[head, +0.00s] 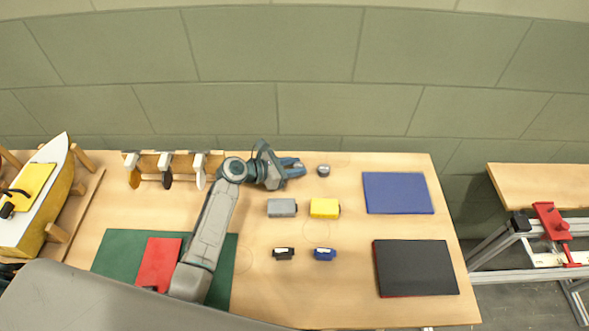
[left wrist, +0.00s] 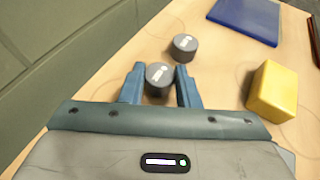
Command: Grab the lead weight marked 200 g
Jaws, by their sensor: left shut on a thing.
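My left gripper (head: 296,168) reaches in from the left at the back of the table. In the left wrist view its blue fingers (left wrist: 158,84) are shut on a short grey cylindrical weight (left wrist: 159,73). This weight has a pale mark on top that is too small to read, and the fingers mostly hide it in the head view. A second grey weight (head: 323,170) stands free just beyond the fingertips, and it also shows in the left wrist view (left wrist: 185,44). Its mark is unreadable too. My right gripper is not in view.
A grey block (head: 282,208) and a yellow block (head: 324,208) lie in front of the gripper, with smaller black (head: 283,254) and blue (head: 324,254) pieces nearer. A blue mat (head: 398,193) and a black panel (head: 415,268) lie right. A wooden rack (head: 150,165) stands left.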

